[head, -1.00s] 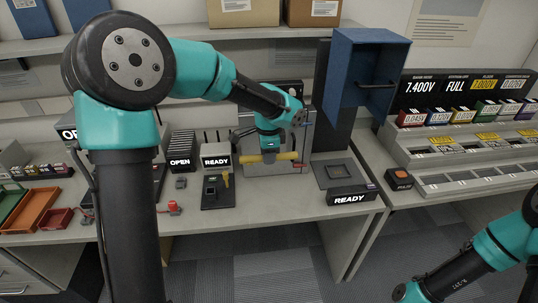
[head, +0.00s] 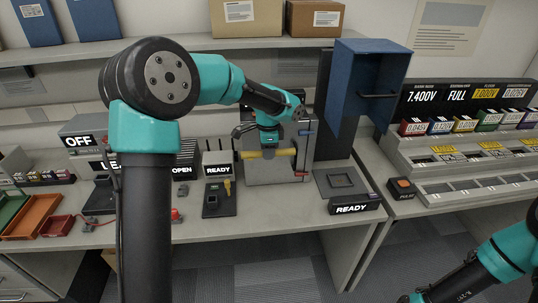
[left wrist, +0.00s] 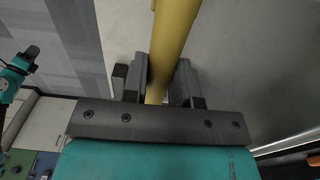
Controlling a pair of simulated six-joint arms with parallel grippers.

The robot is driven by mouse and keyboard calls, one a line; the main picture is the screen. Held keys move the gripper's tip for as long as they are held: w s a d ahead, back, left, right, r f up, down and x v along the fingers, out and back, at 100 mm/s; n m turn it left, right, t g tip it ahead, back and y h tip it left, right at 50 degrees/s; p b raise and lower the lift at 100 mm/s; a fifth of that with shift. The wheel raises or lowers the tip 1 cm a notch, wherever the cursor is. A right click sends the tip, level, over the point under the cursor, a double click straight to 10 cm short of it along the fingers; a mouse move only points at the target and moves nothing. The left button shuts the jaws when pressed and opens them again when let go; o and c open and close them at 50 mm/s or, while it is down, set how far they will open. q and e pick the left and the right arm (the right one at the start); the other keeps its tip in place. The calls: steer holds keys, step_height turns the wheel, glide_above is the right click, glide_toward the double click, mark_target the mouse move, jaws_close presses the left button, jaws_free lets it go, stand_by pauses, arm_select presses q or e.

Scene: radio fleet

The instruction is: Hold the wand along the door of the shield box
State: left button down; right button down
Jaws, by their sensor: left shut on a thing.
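My left gripper (head: 268,142) is shut on a yellow wand (head: 285,152). The wand lies level, left to right, across the front of a grey metal box (head: 285,174), which looks like the shield box. The box has a blue piece and a red piece on its right side. In the left wrist view the wand (left wrist: 172,40) runs between both fingers (left wrist: 160,82), close to a grey surface at right. I cannot tell whether the wand touches the door. My right arm (head: 490,262) shows at lower right, with its gripper out of the picture.
A blue open box (head: 352,95) with a dark handle hangs right of the grey box. Below it lie a dark plate (head: 340,182) and a READY sign (head: 352,209). A black block with a yellow key (head: 227,187) stands front left. Trays (head: 38,214) lie far left.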

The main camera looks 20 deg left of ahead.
arm_select(q)
steer(key=shift+w+a, duration=0.35)
steer(key=shift+w, duration=0.2)
steer(key=shift+w+a, duration=0.3)
steer(key=shift+w, duration=0.25)
stand_by(0.6)
steer(key=s+d+r, duration=0.2)
steer(key=s+d, duration=0.2)
steer(key=s, duration=0.3)
stand_by(0.5)
steer(key=shift+w+f, duration=0.1)
stand_by(0.3)
steer(key=w+d+f+n, duration=0.3)
steer(key=d+f+n, duration=0.1)
steer(key=f+n, duration=0.4)
steer(key=shift+d+f+n, duration=0.3)
steer(key=shift+d+f, duration=0.05)
steer(key=shift+f, duration=0.8)
stand_by(1.1)
